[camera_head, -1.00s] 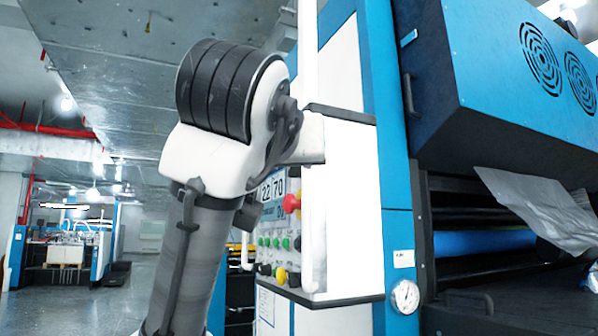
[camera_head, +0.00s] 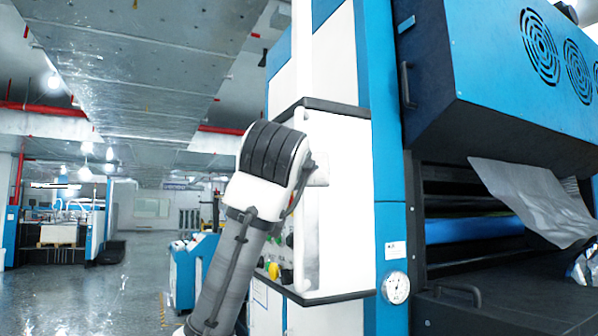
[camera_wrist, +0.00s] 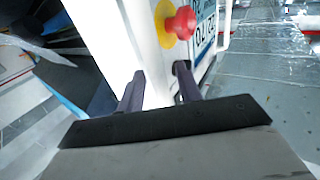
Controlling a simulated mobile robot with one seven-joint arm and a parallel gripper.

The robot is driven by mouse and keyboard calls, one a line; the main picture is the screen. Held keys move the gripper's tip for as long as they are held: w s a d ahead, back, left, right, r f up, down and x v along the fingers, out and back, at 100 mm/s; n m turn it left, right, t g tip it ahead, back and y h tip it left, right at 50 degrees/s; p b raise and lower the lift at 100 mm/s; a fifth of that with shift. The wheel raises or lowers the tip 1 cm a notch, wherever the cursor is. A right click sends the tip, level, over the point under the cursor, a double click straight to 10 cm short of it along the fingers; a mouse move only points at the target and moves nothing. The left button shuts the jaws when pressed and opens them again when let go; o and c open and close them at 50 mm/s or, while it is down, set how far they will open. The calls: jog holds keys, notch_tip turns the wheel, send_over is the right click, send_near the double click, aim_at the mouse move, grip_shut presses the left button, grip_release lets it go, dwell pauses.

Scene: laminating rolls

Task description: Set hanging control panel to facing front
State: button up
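The hanging control panel (camera_head: 338,200) is a white box with black top and bottom edges and an upright white handle bar (camera_head: 306,235) at its near corner. Its button face points left in the head view, and my arm hides most of it. In the wrist view a red knob (camera_wrist: 181,22) on a yellow base and part of the display (camera_wrist: 203,32) show close up. My gripper (camera_wrist: 158,82) has its two dark fingers apart, with white panel surface between or behind them. I cannot tell whether they touch it.
A blue and white machine (camera_head: 385,130) stands behind the panel, with a dark blue overhanging housing (camera_head: 500,95) and a silver sheet (camera_head: 535,195) at right. A round gauge (camera_head: 396,288) sits below the panel's right side. Open floor (camera_head: 110,290) lies at left.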

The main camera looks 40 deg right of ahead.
grip_shut()
jog(key=shift+s, duration=0.1)
dwell(0.5)
